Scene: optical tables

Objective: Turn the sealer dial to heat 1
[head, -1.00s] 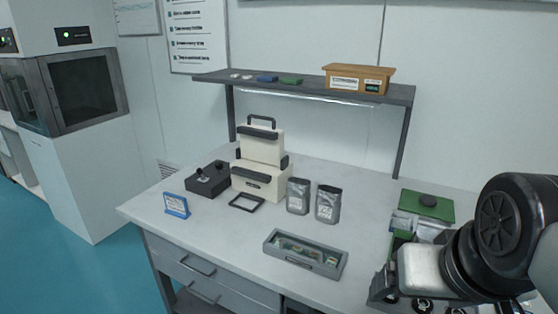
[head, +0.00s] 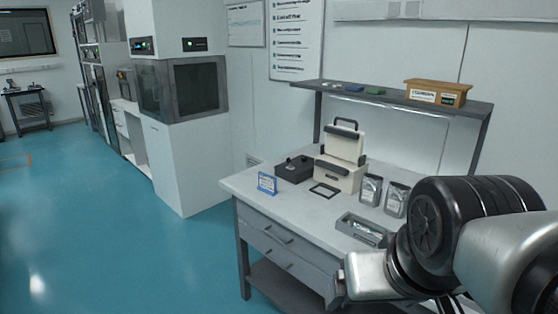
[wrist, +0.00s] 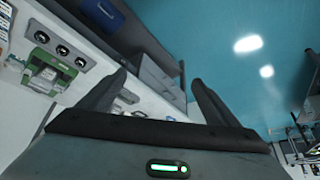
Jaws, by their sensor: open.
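The cream sealer (head: 338,175), with dark handles and a raised upper part, stands at the back of the bench in the head view. A black box (head: 294,169) with small knobs on top sits just left of it. The knobs are too small to read a setting, and I cannot tell which is the sealer dial. My gripper's two fingers are apart and empty in the wrist view (wrist: 160,88). In the head view my arm fills the lower right, well in front and to the right of the sealer.
The bench (head: 300,208) also holds a blue-and-white sign (head: 267,183), a black frame (head: 324,190), silver pouches (head: 370,190) and a grey tray (head: 361,229). A shelf (head: 395,98) spans above. Open blue floor (head: 110,220) lies left; a white cabinet (head: 188,165) stands behind.

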